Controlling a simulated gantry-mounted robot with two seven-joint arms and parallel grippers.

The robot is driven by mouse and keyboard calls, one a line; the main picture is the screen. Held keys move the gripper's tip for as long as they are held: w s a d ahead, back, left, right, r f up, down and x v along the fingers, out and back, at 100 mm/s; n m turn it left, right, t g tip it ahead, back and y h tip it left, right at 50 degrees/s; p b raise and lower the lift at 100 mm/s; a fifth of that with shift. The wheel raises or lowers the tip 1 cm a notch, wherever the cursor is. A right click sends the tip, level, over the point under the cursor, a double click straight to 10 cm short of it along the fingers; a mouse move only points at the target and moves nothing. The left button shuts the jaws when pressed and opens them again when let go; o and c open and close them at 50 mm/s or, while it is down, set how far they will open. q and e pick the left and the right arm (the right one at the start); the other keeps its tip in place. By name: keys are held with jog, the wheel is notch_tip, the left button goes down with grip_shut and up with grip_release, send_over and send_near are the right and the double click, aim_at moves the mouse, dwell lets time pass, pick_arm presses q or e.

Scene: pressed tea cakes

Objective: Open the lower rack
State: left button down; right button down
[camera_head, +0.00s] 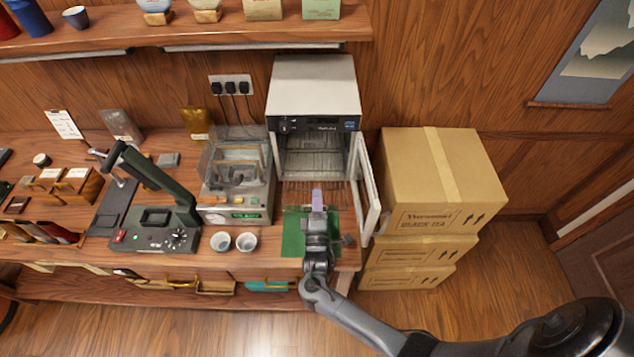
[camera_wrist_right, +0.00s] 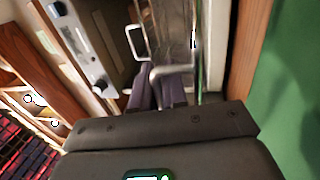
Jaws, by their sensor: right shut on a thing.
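The oven (camera_head: 312,85) stands against the back wall with its door (camera_head: 367,187) swung open to the right. Wire racks (camera_head: 310,163) show inside it. The lower rack (camera_head: 293,190) shows at the bottom of the opening, partly hidden by my gripper; I cannot tell how far out it is. My right gripper (camera_head: 318,198) is in front of the opening, above the green mat (camera_head: 292,233). In the right wrist view its fingers (camera_wrist_right: 170,92) are shut on a silvery bar (camera_wrist_right: 175,70), apparently the rack's handle. My left gripper is not in view.
Two small cups (camera_head: 233,241) and a grey machine (camera_head: 238,190) stand left of the mat. A dark green press (camera_head: 155,215) is further left. Stacked cardboard boxes (camera_head: 440,175) stand right of the open door. Free floor lies in front.

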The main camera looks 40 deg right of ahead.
jog(key=shift+s+a, duration=0.15)
jog(key=c, duration=1.5)
grip_release()
jog(key=shift+c, duration=0.2)
jog(key=v, duration=1)
jog(key=shift+s+a+f+b, duration=0.1)
jog(key=shift+s+a+b, duration=0.15)
jog(key=shift+s+b, duration=0.05)
